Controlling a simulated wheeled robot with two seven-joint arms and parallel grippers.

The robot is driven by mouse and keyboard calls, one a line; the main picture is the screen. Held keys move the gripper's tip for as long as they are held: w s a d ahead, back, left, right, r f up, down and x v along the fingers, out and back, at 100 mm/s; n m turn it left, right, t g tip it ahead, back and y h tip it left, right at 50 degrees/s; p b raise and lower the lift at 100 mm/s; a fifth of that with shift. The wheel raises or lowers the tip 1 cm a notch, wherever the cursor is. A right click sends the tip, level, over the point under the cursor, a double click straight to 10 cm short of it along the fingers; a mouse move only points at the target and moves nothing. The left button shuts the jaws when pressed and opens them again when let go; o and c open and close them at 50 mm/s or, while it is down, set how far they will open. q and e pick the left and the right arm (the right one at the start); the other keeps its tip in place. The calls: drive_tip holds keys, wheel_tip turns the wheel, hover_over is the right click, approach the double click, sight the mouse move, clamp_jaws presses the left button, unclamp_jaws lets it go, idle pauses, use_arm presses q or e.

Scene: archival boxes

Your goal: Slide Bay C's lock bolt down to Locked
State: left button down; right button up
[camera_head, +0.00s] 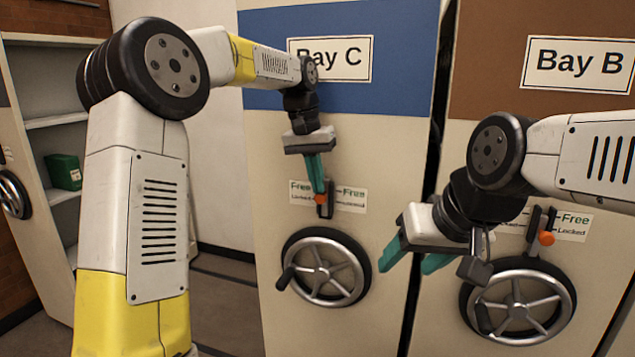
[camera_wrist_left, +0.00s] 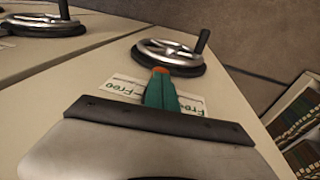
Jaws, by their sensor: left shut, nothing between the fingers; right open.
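Bay C's lock bolt (camera_head: 320,199) has an orange knob on a dark slide, in the middle of the Bay C cabinet front. Its white label (camera_head: 351,198) reads Free above Locked; the lower word is partly hidden and hard to read. My left gripper (camera_head: 319,190) points down with its green fingers shut and empty, tips at the knob's top. In the left wrist view the fingertips (camera_wrist_left: 161,78) meet the orange knob (camera_wrist_left: 160,69); whether they touch cannot be told. My right gripper (camera_head: 409,257) is open and empty, in front of the gap between Bay C and Bay B.
Bay C's handwheel (camera_head: 323,267) with a black crank handle is just below the bolt. Bay B has its own orange-knobbed bolt (camera_head: 546,238) and handwheel (camera_head: 519,302) close to my right arm. Open shelves with a green box (camera_head: 64,172) stand at the left.

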sight(317, 198)
use_arm(q)
drive_tip(key=shift+f, duration=0.1)
wheel_tip(317, 198, down, 3)
drive_tip(key=shift+f, duration=0.15)
drive_tip(key=shift+s+f, duration=0.1)
drive_tip(key=shift+f, duration=0.15)
drive_tip(key=shift+a, duration=0.1)
